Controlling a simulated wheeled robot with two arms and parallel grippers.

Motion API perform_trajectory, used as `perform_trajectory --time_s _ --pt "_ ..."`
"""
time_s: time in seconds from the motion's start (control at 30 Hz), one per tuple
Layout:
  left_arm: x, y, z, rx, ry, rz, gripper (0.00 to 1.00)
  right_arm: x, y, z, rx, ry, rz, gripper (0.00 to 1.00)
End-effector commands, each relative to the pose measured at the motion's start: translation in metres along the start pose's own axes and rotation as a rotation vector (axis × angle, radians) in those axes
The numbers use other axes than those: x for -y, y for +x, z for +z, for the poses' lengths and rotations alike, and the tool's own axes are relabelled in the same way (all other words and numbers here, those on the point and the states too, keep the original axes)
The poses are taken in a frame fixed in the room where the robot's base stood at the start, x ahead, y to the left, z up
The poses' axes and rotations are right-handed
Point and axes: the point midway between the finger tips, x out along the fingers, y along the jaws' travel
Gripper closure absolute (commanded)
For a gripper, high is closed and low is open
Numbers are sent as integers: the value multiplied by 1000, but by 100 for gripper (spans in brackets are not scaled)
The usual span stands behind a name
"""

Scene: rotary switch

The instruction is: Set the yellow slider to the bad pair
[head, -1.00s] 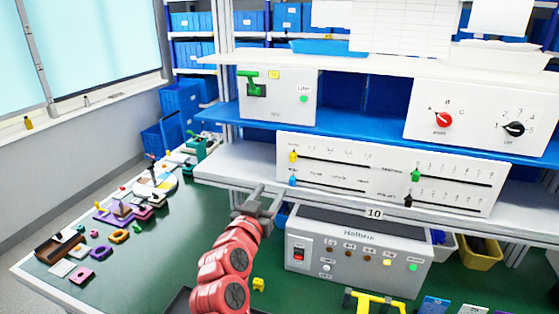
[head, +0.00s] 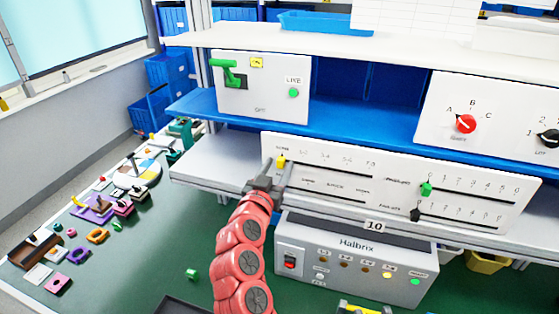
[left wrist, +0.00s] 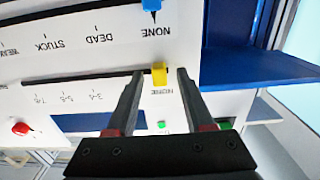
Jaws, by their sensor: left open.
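The yellow slider (head: 281,160) sits at the left end of the top-left track on the white slider panel (head: 335,172). In the left wrist view, the yellow slider (left wrist: 159,74) is beside the label NONE, with 3-4, 5-6 and 7-8 farther along the upside-down track. My left gripper (head: 279,168) is open at the slider. In the left wrist view, its fingertips (left wrist: 160,72) are on either side of the slider, with gaps visible; contact cannot be told. A finger covers part of the track and the 1-2 label there. My right gripper is out of view.
A blue slider (left wrist: 151,4) is on the neighbouring track, near its NONE label. Green (head: 427,188) and black (head: 415,214) sliders are on the panel's right half. The grey Halbrix box (head: 355,262) stands below. A blue shelf (head: 350,137) is above the panel.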

Motion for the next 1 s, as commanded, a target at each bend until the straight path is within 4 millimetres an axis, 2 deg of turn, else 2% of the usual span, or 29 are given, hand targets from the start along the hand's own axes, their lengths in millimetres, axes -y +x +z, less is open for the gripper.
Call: perform_trajectory --time_s 0.2,0.5,1.0 --pt "0 0 0 0 0 0 48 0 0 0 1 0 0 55" --pt "0 0 0 0 0 0 100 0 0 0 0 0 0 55" --pt "0 0 0 0 0 0 100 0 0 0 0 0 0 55"
